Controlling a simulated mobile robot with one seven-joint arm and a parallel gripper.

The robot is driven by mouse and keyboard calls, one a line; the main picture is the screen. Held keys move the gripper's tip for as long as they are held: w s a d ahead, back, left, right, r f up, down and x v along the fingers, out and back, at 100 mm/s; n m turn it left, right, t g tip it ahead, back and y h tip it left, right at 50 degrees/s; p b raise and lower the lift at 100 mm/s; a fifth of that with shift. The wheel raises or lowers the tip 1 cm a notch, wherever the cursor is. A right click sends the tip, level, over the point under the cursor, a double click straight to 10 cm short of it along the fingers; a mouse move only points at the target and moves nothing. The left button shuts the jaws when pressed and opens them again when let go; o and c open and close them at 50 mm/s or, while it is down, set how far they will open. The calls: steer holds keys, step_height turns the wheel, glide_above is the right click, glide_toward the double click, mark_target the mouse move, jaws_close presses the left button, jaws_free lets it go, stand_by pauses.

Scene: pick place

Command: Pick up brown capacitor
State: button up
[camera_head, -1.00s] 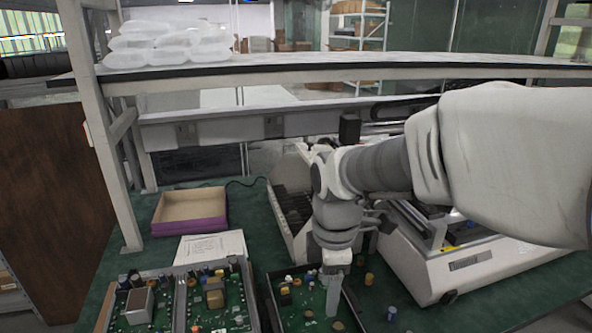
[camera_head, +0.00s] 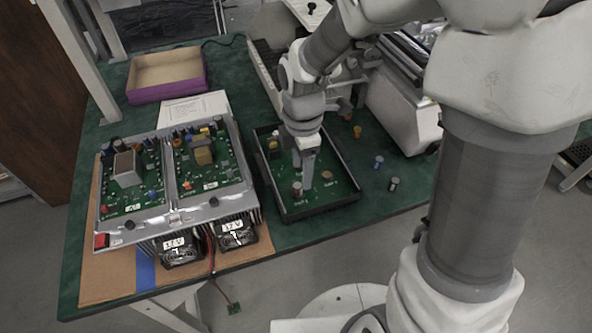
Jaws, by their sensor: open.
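A black tray (camera_head: 318,211) holds a green circuit board (camera_head: 340,188) near the table's front edge. On the board stands a small brown cylindrical capacitor (camera_head: 297,189). A flat round brownish part (camera_head: 326,174) lies to its right. My gripper (camera_head: 308,185) points down over the board, with its fingertips just right of the brown capacitor. It is open and nothing shows between its fingers. I cannot tell whether the fingertips touch the board or the capacitor.
Small loose cylinders stand right of the tray: orange (camera_head: 357,132), blue (camera_head: 378,162) and dark (camera_head: 393,184). A metal power-supply unit (camera_head: 178,205) lies to the left. A purple box (camera_head: 167,88) and a white machine (camera_head: 405,110) stand behind.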

mark_target(297, 185)
steer(key=shift+a+f+b, duration=0.2)
steer(key=shift+f+b, duration=0.25)
steer(key=shift+f, duration=0.95)
steer(key=shift+a+f+b, duration=0.2)
steer(key=shift+f+b, duration=0.2)
steer(key=shift+f, duration=0.95)
steer(key=shift+c, duration=0.3)
jaws_close()
